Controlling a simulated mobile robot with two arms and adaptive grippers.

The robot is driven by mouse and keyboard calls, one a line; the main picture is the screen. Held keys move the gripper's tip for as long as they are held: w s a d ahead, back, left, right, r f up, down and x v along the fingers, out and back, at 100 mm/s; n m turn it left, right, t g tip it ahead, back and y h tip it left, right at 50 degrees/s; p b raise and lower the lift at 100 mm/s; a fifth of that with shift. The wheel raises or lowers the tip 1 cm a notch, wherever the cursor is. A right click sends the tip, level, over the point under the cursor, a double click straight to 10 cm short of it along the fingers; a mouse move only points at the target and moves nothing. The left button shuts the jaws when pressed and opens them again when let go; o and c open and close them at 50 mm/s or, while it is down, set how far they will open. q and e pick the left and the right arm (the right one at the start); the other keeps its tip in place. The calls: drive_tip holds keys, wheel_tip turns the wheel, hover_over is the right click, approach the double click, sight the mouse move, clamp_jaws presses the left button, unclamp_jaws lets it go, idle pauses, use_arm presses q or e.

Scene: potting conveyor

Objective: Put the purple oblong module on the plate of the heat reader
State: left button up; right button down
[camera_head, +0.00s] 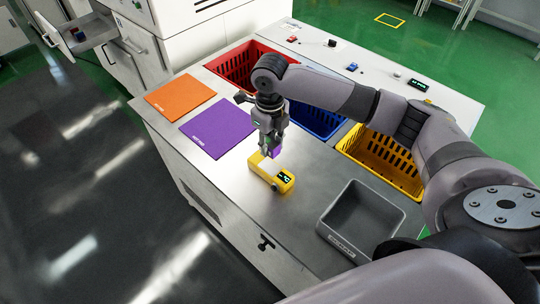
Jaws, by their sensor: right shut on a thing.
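My right gripper (271,148) comes in from the right and is shut on the purple module (282,157). The gripper points down just above the back end of the yellow heat reader (263,171), which has a small dark display with green digits. The reader's plate is mostly hidden under the gripper. I cannot tell whether the module touches it. My left gripper is not in view.
A purple mat (212,130) and an orange mat (178,98) lie to the left on the metal bench. Red (232,73), blue (318,128) and yellow (410,188) baskets stand behind. A grey tray (336,243) is at the front right. Bare bench lies around the reader.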

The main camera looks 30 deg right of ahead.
sight(270, 143)
wheel_tip(270, 143, down, 6)
drive_tip(key=shift+f+p, duration=0.2)
drive_tip(key=shift+p, duration=0.4)
drive_tip(key=shift+f, duration=0.3)
drive_tip(key=shift+f, duration=0.1)
drive_tip(key=c, duration=1.2)
unclamp_jaws()
drive_tip(key=shift+c, duration=0.2)
wheel_tip(270, 143, up, 12)
drive_tip(key=shift+r+b, duration=0.15)
drive_tip(key=shift+b, duration=1.05)
